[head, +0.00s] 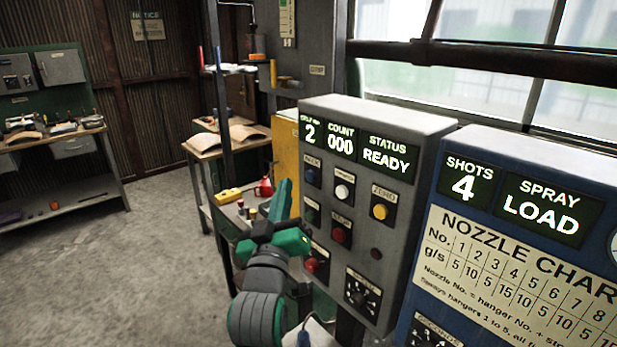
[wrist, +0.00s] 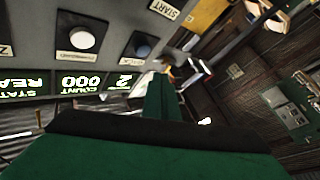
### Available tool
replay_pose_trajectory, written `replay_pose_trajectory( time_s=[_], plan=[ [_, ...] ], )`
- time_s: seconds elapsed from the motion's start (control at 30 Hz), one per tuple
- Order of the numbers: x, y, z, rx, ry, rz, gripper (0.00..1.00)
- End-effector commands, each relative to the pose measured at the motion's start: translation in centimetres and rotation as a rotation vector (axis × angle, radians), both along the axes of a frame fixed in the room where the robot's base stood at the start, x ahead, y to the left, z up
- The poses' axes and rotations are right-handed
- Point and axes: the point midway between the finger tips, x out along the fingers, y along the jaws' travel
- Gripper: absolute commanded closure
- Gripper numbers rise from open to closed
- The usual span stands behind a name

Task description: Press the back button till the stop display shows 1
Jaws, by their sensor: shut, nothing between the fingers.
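The grey control box (head: 401,130) carries the stop display (head: 311,132), which reads 2; it also shows upside down in the wrist view (wrist: 123,82). In the wrist view the fingertips (wrist: 162,80) appear beside the button, with no contact visible.
A white button (head: 342,191), a yellow zero button (head: 380,211), red buttons (head: 340,234) and a rotary knob (head: 361,294) share the box. The count display reads 000, the status display READY. A blue spray panel (head: 480,165) stands at right. A workbench (head: 60,135) stands at far left.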

Motion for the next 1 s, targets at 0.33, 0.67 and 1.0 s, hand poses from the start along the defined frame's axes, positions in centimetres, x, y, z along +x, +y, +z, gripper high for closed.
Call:
replay_pose_trajectory(
  time_s=[0.33,0.67,1.0],
  plan=[
    [1.7,-2.3,0.0,0.000,0.001,-0.002,1.00],
    [1.8,-2.5,0.0,0.000,-0.001,-0.001,1.00],
    [1.8,-2.5,0.0,0.000,0.000,0.000,1.00]
  ],
)
